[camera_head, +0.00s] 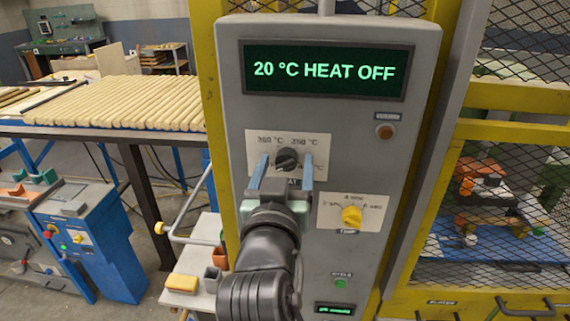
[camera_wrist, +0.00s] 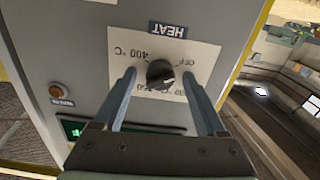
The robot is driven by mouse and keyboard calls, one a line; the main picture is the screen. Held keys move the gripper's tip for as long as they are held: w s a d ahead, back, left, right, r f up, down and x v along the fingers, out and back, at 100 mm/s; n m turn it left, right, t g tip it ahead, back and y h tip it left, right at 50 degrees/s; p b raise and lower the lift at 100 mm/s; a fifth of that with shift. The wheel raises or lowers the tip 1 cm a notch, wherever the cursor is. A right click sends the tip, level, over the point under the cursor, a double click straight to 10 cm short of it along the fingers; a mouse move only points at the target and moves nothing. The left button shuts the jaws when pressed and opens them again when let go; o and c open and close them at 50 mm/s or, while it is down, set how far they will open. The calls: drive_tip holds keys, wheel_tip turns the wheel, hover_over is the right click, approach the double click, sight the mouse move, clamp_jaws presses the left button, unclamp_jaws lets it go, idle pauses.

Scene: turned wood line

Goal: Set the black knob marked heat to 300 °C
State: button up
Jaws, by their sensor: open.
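The black knob (camera_head: 287,159) sits on a white plate (camera_head: 318,143) on the grey panel, with 300 °C at upper left and 350 °C at upper right. In the wrist view the knob (camera_wrist: 160,74) appears upside down, with OFF and 400 °C on its plate and a HEAT label beside it. A pale mark on the knob seems to face OFF. The display (camera_head: 325,71) reads 20 °C HEAT OFF. My gripper (camera_head: 286,161) is open, one finger on each side of the knob, with gaps visible in the wrist view (camera_wrist: 159,76).
A yellow knob (camera_head: 352,216) on its own plate is at lower right of my gripper. An orange-brown round button (camera_head: 385,132) is at upper right and a green button (camera_head: 341,283) lower down. A yellow post (camera_head: 212,110) borders the panel's left side.

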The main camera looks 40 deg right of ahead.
clamp_jaws()
drive_tip(key=shift+f+m+b, duration=0.1)
drive_tip(key=shift+m+b, duration=0.2)
drive_tip(key=shift+f+m+b, duration=0.1)
drive_tip(key=shift+m+b, duration=0.7)
drive_tip(key=shift+b, duration=0.25)
drive_tip(key=m+b, duration=0.9)
drive_tip(key=shift+m, duration=0.4)
drive_tip(key=shift+m+b, duration=1.3)
drive_tip(key=shift+m, duration=0.6)
